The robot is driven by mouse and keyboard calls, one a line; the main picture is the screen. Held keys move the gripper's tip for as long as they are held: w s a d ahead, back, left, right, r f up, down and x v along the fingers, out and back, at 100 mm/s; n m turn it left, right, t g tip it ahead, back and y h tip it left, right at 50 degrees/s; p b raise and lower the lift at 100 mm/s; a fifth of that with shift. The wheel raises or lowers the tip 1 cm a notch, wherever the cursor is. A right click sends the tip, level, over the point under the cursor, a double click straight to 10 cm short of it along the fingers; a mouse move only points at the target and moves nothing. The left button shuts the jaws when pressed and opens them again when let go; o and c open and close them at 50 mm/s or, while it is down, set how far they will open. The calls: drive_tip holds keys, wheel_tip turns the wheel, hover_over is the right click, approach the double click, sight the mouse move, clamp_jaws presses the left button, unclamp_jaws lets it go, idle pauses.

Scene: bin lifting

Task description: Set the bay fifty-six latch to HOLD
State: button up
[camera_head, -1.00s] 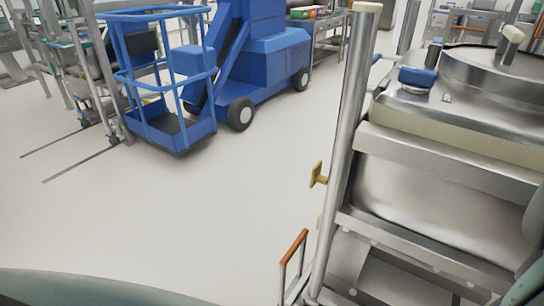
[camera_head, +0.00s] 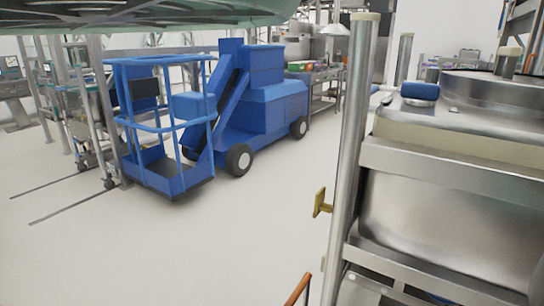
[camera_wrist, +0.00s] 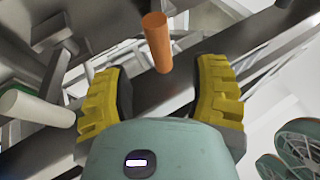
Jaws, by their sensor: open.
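No label for bay fifty-six is readable, so I cannot tell for sure which part is its latch or how it is set. A small brass-yellow tab (camera_head: 321,203) sticks out to the left from the metal post in the head view. Below it, an orange-topped bar (camera_head: 298,290) shows at the bottom edge. My gripper (camera_wrist: 164,82) is open in the wrist view, with its yellow ribbed fingers wide apart. An orange cylindrical handle (camera_wrist: 157,42) appears beyond and between the fingertips; nothing is held. My gripper is not visible in the head view.
The upright metal post (camera_head: 352,150) stands against a large steel machine (camera_head: 450,225) on the right. A blue lift vehicle (camera_head: 265,105) with a railed basket (camera_head: 160,130) stands at the back left. The white floor (camera_head: 170,255) between is clear. Metal beams cross the wrist view.

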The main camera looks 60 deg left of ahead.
drive_tip(key=x, duration=0.8)
drive_tip(key=shift+s+d+r, duration=0.1)
drive_tip(key=shift+d, duration=0.2)
drive_tip(key=shift+o, duration=0.2)
clamp_jaws()
